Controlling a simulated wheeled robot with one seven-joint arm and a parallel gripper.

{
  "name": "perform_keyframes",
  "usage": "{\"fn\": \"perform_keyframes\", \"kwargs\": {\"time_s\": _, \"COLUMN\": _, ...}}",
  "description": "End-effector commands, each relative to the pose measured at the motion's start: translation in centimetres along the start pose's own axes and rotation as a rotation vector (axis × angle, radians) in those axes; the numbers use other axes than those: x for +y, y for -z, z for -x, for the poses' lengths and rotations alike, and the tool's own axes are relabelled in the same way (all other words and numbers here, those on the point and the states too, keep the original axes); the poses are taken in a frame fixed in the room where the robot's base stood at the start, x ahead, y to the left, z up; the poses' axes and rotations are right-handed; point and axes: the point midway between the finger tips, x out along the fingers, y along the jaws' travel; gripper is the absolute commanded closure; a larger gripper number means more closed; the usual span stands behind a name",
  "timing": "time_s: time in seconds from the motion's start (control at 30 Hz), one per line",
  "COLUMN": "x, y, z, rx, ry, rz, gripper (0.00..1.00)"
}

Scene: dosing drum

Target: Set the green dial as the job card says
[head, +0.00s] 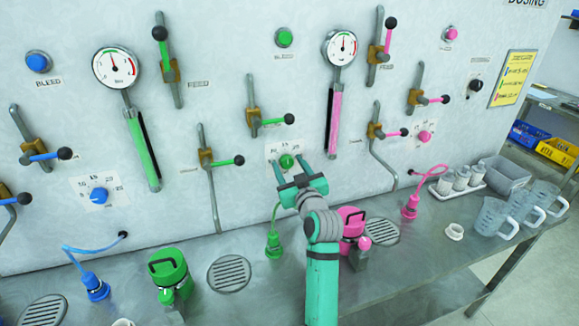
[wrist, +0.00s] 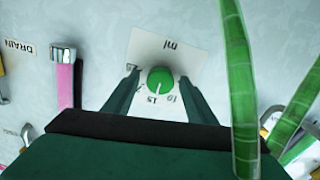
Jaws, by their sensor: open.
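The green dial (head: 287,162) is a round knob on a white scale plate on the wall panel. The wrist view shows the dial (wrist: 160,80) with a white pointer line near the 15 mark; the 10 lies beside it. My gripper (head: 288,172) is open in front of the dial. In the wrist view its fingers (wrist: 159,88) stand on either side of the knob, with gaps visible; I cannot tell how deep they reach. The yellow job card (head: 512,77) hangs at the right with blue, green and pink lines; its writing is too small to read surely.
A green-handled lever (head: 228,162) is left of the dial and another (head: 278,121) above it. Green hose (wrist: 240,90) passes close at right in the wrist view. A green can (head: 170,275), pink can (head: 350,222) and green nozzle (head: 273,245) stand on the bench below.

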Motion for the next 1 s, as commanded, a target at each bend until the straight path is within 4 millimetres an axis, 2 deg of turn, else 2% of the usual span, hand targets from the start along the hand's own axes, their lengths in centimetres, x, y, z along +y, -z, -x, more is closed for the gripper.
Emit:
{"fn": "perform_keyframes", "kwargs": {"time_s": 0.2, "x": -0.06, "y": -0.01, "z": -0.05, "rx": 0.0, "ry": 0.001, "rz": 0.0, "gripper": 0.49}}
{"fn": "perform_keyframes", "kwargs": {"time_s": 0.23, "x": -0.06, "y": -0.01, "z": -0.05, "rx": 0.0, "ry": 0.001, "rz": 0.0, "gripper": 0.51}}
{"fn": "perform_keyframes", "kwargs": {"time_s": 0.4, "x": -0.07, "y": -0.01, "z": -0.04, "rx": 0.0, "ry": 0.001, "rz": 0.0, "gripper": 0.9}}
{"fn": "perform_keyframes", "kwargs": {"time_s": 0.73, "x": -0.11, "y": -0.02, "z": -0.04, "rx": 0.0, "ry": 0.002, "rz": -0.035, "gripper": 0.9}}
{"fn": "perform_keyframes", "kwargs": {"time_s": 1.0, "x": -0.12, "y": -0.04, "z": -0.04, "rx": -0.001, "ry": 0.002, "rz": -0.193, "gripper": 0.9}}
